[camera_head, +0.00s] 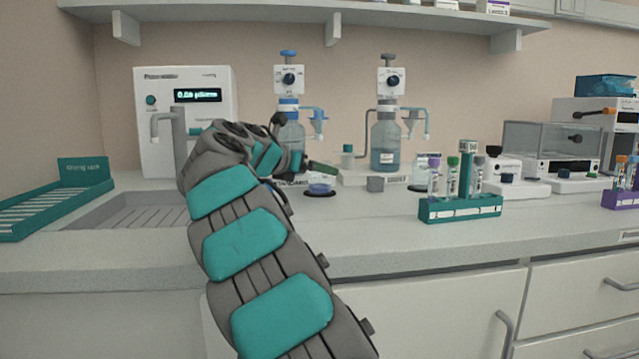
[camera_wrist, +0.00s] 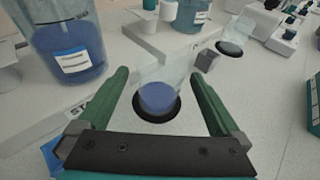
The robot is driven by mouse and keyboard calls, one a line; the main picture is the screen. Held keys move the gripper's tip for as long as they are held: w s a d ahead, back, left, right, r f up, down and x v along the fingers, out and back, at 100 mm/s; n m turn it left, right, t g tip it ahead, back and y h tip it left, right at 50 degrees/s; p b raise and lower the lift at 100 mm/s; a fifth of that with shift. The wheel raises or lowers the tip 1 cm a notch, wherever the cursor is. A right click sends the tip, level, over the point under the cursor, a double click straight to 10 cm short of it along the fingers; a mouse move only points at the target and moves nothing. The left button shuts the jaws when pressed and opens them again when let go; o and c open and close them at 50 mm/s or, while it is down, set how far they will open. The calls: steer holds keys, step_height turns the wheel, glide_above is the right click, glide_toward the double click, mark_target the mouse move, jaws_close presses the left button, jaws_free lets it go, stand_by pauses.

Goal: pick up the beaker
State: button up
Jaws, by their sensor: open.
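A clear beaker with blue liquid (camera_wrist: 157,97) stands upright on a black round pad on the counter. In the head view the beaker (camera_head: 320,188) shows just below my gripper's fingers, partly covered by the arm's end. My gripper (camera_wrist: 160,76) is open, with one green finger on each side of the beaker in the wrist view and a visible gap on both sides. I cannot tell the exact height of the fingers against the beaker. In the head view my gripper (camera_head: 308,165) reaches in from the left.
A large bottle of blue liquid (camera_wrist: 68,42) stands close to the left finger. A small grey block (camera_head: 375,184) and a second clear vessel (camera_wrist: 237,38) on a dark pad are to the right. A green tube rack (camera_head: 460,209) stands further right. The front counter is clear.

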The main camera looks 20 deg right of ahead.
steer(key=x, duration=0.2)
steer(key=shift+w+d, duration=0.15)
steer(key=shift+d, duration=0.1)
steer(key=c, duration=1.5)
steer(key=shift+o, duration=0.2)
